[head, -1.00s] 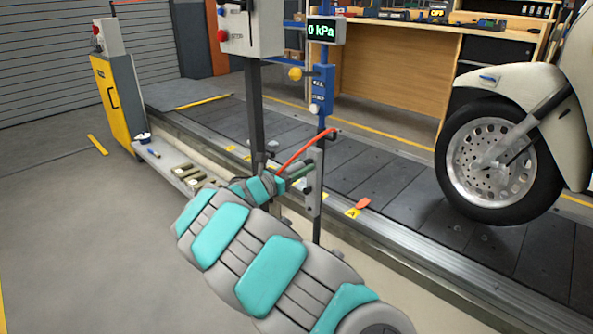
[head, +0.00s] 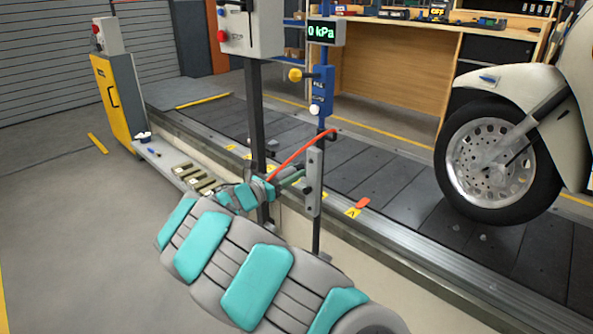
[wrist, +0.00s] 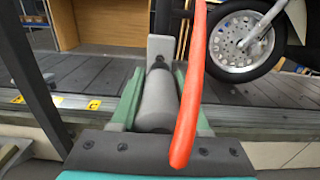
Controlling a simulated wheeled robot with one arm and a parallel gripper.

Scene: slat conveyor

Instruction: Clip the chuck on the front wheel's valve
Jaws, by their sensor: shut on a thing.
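My gripper (wrist: 157,103) is shut on the chuck (wrist: 156,104), a grey cylinder with a dark tip, held between its green fingers. In the head view my gripper (head: 291,180) is beside the grey bracket (head: 314,182) on the blue post; the chuck is too small to make out there. A red hose (wrist: 188,95) runs from the chuck; it also shows in the head view (head: 300,154). The front wheel (head: 497,166), with a black tyre and silver perforated disc, stands far to the right, and shows at upper right in the wrist view (wrist: 240,42). I cannot make out its valve.
A gauge (head: 325,32) reads 0 kPa above a blue control box (head: 322,90). A dark post carries a grey box (head: 250,30). The slat conveyor (head: 400,225) runs under the scooter (head: 520,90), with an orange marker (head: 363,203) near its edge. Open floor lies in front.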

